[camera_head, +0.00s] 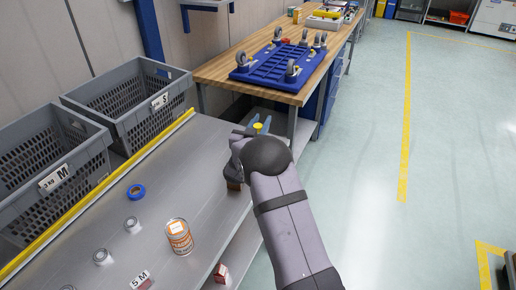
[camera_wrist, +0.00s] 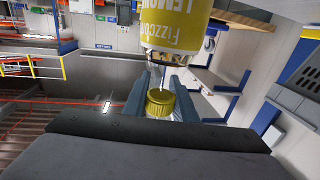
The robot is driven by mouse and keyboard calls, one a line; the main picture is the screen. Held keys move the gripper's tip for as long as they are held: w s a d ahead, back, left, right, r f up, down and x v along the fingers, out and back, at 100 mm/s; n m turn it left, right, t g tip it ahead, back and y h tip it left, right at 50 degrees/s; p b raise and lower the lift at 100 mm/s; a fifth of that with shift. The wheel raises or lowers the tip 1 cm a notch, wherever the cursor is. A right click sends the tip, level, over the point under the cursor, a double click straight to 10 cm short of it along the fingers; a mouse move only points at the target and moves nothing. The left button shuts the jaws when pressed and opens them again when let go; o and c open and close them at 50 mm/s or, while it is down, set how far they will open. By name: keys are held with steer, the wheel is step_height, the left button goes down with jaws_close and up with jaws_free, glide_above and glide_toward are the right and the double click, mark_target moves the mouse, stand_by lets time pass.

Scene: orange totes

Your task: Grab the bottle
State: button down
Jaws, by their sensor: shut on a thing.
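My gripper (camera_head: 259,123) is over the right edge of the grey metal table, near the front of the wooden bench. In the wrist view its two blue-grey fingers (camera_wrist: 160,100) are shut on the neck of a bottle (camera_wrist: 172,28). The bottle has a yellow label with white lettering and a clear neck. Its yellow cap (camera_wrist: 159,103) sits between the fingers and points toward the wrist camera. In the head view only a small yellow spot, apparently the cap (camera_head: 258,126), shows between the fingers. The rest of the bottle is hidden there by my arm and gripper.
A blue wheeled dolly (camera_head: 272,66) lies on the wooden bench (camera_head: 215,72).

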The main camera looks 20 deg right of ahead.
steer(key=shift+r, duration=0.2)
step_height(320, 180, up, 10)
steer(key=b, duration=0.1)
steer(key=shift+b, duration=0.4)
steer(key=shift+w+a+f, duration=0.1)
